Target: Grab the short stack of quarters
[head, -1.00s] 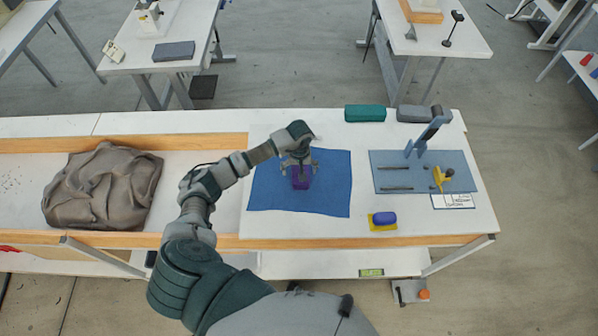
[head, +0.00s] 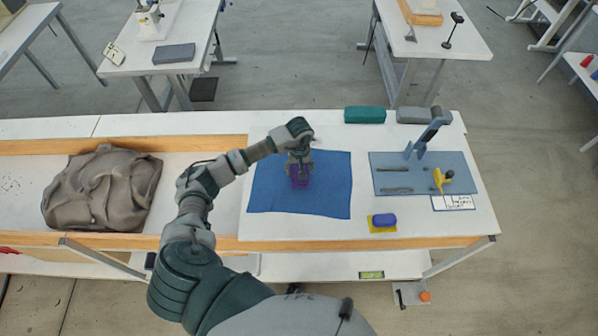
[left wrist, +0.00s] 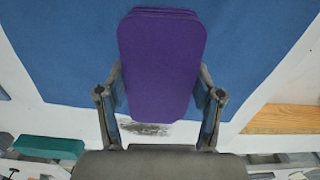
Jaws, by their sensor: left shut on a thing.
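The short stack of quarters is a small stack of purple pieces (head: 299,182) on the blue cloth (head: 330,196). In the left wrist view the purple stack (left wrist: 161,65) shows its flat top, with layered edges at its far end. My left gripper (head: 300,171) is directly over the stack in the head view and hides part of it. In the left wrist view its two fingers (left wrist: 160,100) are against the stack's two sides, shut on it. I cannot tell any gap between stack and cloth. My right gripper is in neither view.
A blue-grey mat (head: 410,172) at right carries an upright blue press (head: 425,138), dark rods and a yellow tool (head: 443,178). A blue block on a yellow pad (head: 383,220) lies near the front edge. Crumpled brown cloth (head: 102,188) is at left. Teal (head: 365,114) and grey blocks stand at the back.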

